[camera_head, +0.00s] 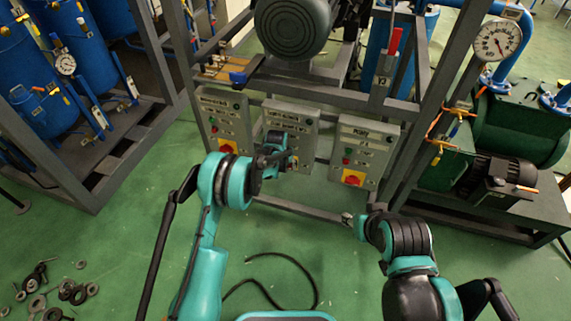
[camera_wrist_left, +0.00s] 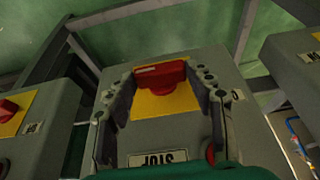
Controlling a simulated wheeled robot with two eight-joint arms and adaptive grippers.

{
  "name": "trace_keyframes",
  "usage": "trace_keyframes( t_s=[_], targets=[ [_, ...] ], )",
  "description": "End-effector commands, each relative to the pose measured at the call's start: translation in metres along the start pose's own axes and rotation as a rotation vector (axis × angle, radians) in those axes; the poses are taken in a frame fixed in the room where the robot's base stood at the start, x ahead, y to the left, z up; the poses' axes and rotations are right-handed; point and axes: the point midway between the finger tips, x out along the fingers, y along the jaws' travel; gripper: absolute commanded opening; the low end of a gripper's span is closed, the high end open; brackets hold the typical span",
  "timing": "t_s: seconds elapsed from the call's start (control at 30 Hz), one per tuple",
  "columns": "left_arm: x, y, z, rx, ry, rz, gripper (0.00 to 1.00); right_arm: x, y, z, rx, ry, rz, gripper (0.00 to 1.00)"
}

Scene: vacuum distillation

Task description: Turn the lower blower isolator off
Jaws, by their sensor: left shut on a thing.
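The middle grey control box (camera_head: 302,124) hangs on the frame between two similar boxes; its label is too small to read surely. In the left wrist view, the red isolator handle (camera_wrist_left: 162,76) sits on a yellow plate (camera_wrist_left: 165,102) on this box and lies crosswise between my fingers. My left gripper (camera_wrist_left: 161,78) is shut on the handle, one finger at each end. In the head view my left gripper (camera_head: 277,150) covers the middle box's lower part and hides the handle. My right gripper (camera_head: 347,218) is below the right box, apart from it; its fingers are too small to judge.
The left box (camera_head: 222,118) and the right box (camera_head: 366,145) each carry a yellow-plated red isolator close by. A STOP label (camera_wrist_left: 158,158) shows upside down in the wrist view. A black cable (camera_head: 290,262) and several loose rings (camera_head: 75,292) lie on the green floor.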

Motion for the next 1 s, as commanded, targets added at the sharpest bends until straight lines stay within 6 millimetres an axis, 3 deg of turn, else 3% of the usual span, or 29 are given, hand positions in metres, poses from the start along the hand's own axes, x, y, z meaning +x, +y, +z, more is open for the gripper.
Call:
trace_keyframes(
  t_s=[0.27, 1.0],
  targets=[
    [0.0, -0.004, 0.0, -0.034, 0.001, 0.075, 0.24, 0.0, 0.0, 0.0, 0.0, 0.0, 0.0, 0.4],
    [0.004, -0.014, 0.002, -0.215, 0.0, 0.516, 0.24, 0.0, 0.0, 0.0, 0.0, 0.0, 0.0, 0.4]
  ],
)
